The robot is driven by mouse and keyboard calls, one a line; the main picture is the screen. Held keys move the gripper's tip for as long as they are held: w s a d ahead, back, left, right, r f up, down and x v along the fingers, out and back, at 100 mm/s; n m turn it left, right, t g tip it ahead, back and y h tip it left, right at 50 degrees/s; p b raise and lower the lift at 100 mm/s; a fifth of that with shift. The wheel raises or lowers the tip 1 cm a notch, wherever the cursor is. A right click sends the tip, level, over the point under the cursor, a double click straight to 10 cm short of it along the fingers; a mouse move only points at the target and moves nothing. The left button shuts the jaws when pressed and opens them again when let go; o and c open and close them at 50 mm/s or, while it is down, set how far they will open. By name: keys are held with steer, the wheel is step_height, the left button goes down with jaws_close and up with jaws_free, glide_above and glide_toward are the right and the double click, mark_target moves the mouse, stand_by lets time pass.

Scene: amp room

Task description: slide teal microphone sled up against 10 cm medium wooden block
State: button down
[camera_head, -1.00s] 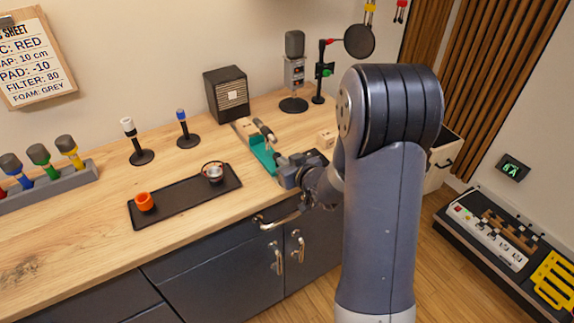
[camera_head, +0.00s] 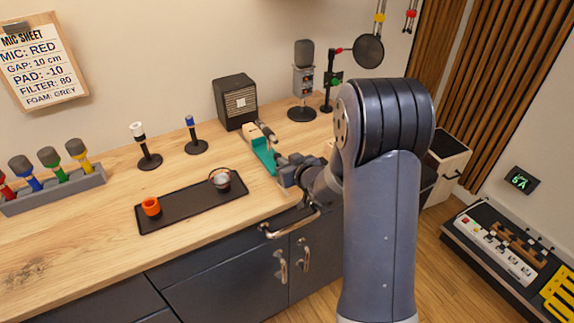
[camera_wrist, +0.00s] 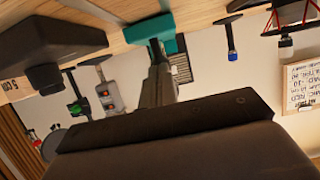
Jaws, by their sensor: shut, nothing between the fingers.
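The teal sled (camera_head: 263,155) stands on the counter with a grey microphone (camera_head: 267,132) tilted on top. A pale wooden block (camera_head: 250,131) shows partly behind it, beside the speaker. I cannot tell whether sled and block touch. My gripper (camera_head: 279,161) is shut and empty at the near end of the sled, very close to it; contact is not clear. In the wrist view, the teal sled (camera_wrist: 150,28) is at the top, upside down, beyond the dark gripper body. My fingertips are hard to make out there.
A black speaker (camera_head: 236,101) stands behind the sled. A block marked 5 CM (camera_wrist: 12,88) is at the left of the wrist view. A microphone stand (camera_head: 302,113) is behind right.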

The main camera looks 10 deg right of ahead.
mark_target(278, 155)
steer(key=shift+w+a, duration=0.3)
steer(key=shift+w, duration=0.65)
steer(key=shift+w+a, duration=0.25)
steer(key=shift+w, duration=0.65)
steer(key=shift+f+p+v, duration=0.1)
steer(key=shift+p+v, duration=0.1)
steer(key=shift+v, duration=1.65)
steer(key=shift+f+p+v, duration=0.15)
steer(key=shift+p+v, duration=0.05)
steer(key=shift+v, duration=1.65)
steer(key=shift+s, duration=0.1)
steer(key=x, duration=0.7)
steer(key=shift+w+a+r+b, duration=0.1)
steer(key=shift+w+r+b, duration=0.05)
steer(key=shift+w+b, duration=0.2)
steer(key=shift+s, duration=0.55)
steer(key=shift+w, duration=0.1)
